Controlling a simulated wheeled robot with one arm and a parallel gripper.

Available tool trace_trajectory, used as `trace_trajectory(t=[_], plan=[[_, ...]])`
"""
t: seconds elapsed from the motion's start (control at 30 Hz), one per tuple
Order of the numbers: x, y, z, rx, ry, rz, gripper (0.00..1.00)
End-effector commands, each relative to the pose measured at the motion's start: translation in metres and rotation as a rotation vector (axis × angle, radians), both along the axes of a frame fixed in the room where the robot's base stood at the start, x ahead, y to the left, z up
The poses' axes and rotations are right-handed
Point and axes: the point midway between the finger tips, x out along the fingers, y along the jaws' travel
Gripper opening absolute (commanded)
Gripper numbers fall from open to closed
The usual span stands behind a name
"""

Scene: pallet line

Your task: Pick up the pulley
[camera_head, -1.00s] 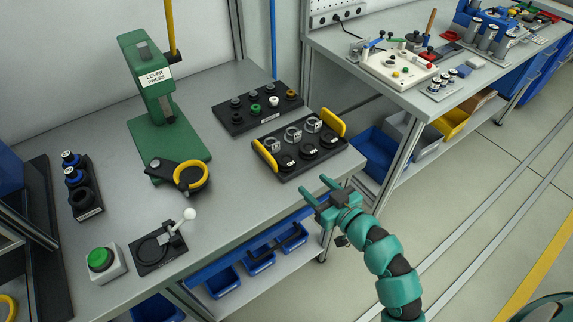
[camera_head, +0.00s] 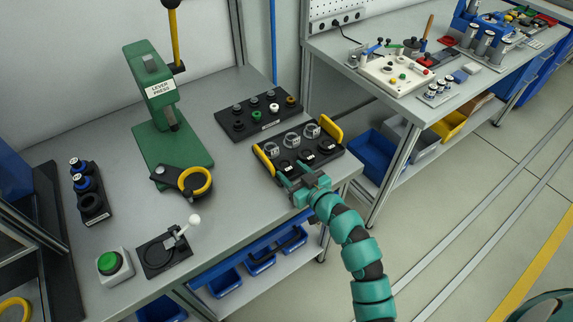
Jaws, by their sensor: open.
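A black tray with yellow handles (camera_head: 332,128) sits near the right end of the grey bench. Its front row holds black round pieces, one at the right (camera_head: 325,146); these look like pulleys, but I cannot tell for certain. Its back row holds silver ring-shaped parts, one in the middle (camera_head: 292,139). My gripper (camera_head: 291,174) is open and empty, with its fingers at the tray's front left edge. It partly hides the front left black piece. I cannot tell whether the fingers touch anything.
A black rack (camera_head: 240,131) with several small round parts stands behind the tray. A green lever press (camera_head: 170,145) stands to the left, with a black part with a yellow ring (camera_head: 195,182) before it. A green button box (camera_head: 110,263) and a white-knobbed fixture (camera_head: 165,252) sit front left.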

Motion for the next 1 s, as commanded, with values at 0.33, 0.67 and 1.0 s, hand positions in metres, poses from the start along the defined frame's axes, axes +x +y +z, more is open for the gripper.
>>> trace_trajectory(t=[0.33, 0.67, 1.0], plan=[[0.0141, 0.0102, -0.0031, 0.0, 0.0, 0.0, 0.52], [0.014, 0.0099, -0.0036, 0.0, 0.001, 0.0, 0.2], [0.0141, 0.0099, -0.0009, 0.001, -0.001, 0.0, 0.2]])
